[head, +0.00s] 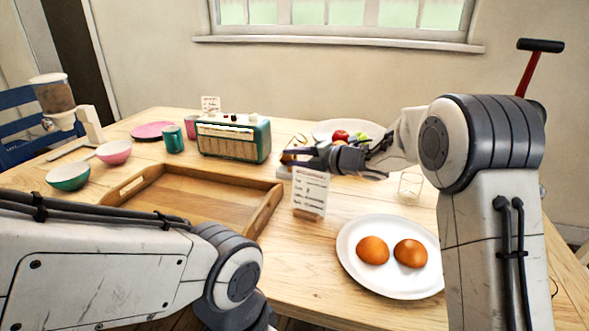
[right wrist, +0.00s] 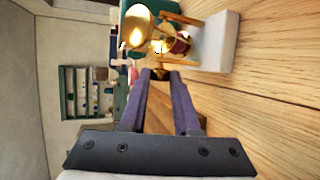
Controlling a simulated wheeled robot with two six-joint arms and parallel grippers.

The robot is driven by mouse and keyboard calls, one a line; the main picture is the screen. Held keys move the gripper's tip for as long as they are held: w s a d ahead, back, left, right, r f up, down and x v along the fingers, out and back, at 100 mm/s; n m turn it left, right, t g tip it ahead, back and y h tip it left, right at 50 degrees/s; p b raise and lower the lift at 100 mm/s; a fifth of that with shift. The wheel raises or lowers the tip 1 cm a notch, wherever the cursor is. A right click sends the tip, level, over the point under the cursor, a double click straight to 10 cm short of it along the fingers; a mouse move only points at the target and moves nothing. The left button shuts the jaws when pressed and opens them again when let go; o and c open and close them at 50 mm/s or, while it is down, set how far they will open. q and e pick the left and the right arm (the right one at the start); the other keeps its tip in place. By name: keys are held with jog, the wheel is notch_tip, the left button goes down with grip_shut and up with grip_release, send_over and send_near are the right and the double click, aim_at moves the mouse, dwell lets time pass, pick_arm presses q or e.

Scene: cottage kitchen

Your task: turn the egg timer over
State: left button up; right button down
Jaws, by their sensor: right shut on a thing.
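The egg timer shows in the head view as a small brass-coloured frame (head: 298,141), partly hidden by my right gripper (head: 311,156). In the right wrist view it has a shiny gold end (right wrist: 137,27), thin gold posts and something dark red inside. My right gripper's dark fingers (right wrist: 161,76) are shut on it. A white block (right wrist: 217,42) lies just beneath the timer; I cannot tell whether they touch. The timer's exact tilt is unclear. My left forearm crosses the lower left of the head view, with its gripper out of frame.
A recipe card (head: 310,190) stands just in front of the right gripper. A white plate (head: 390,285) with two brown eggs is nearer. A wooden tray (head: 262,212), green radio (head: 262,140), fruit bowl (head: 325,128) and clear glass item (head: 410,186) surround it.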

jog(key=shift+d, duration=0.1)
dwell(0.3)
jog(key=c, duration=0.6)
grip_release()
jog(key=p+v, duration=0.1)
jog(key=v, duration=0.9)
jog(key=shift+s+d, duration=0.1)
jog(key=shift+d, duration=0.15)
jog(key=shift+c, duration=0.2)
